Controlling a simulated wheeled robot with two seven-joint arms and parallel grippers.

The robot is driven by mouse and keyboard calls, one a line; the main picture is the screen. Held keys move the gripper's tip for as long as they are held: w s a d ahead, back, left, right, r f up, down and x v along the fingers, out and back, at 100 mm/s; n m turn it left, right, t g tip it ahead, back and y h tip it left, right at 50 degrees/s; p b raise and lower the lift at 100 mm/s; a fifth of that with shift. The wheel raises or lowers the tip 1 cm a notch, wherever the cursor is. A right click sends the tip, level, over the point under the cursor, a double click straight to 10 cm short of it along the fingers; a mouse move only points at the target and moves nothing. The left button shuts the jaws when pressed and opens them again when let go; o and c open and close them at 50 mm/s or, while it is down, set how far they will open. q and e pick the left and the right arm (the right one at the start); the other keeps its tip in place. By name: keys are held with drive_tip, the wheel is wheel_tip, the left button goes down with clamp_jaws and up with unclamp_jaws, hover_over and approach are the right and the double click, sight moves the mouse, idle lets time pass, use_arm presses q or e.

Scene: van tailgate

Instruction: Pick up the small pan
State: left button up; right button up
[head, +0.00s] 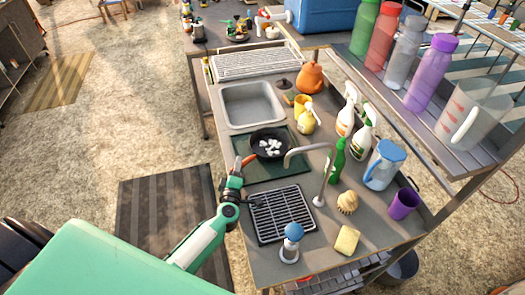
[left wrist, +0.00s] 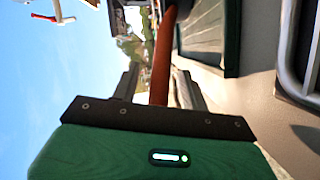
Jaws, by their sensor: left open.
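The small pan (head: 259,138) is black and holds several white pieces. It sits on a dark green mat (head: 280,168) on the counter, in the middle of the head view. Its orange-brown handle (head: 249,160) points down and left, towards my left gripper (head: 239,172). In the left wrist view the handle (left wrist: 161,60) runs between the two open fingers of the left gripper (left wrist: 158,82). I cannot tell whether either finger touches it. The pan's body is not clear in that view. My right gripper is not in view.
A grey sink (head: 253,104) lies behind the pan and a black rack (head: 282,213) in front. A curved faucet (head: 318,175) reaches close to the pan's right. Spray bottles (head: 347,112), a green bottle (head: 336,162) and a blue-lidded jug (head: 383,166) stand to the right.

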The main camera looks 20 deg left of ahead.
use_arm(q)
clamp_jaws()
drive_tip(key=shift+r, duration=0.1)
idle(0.3)
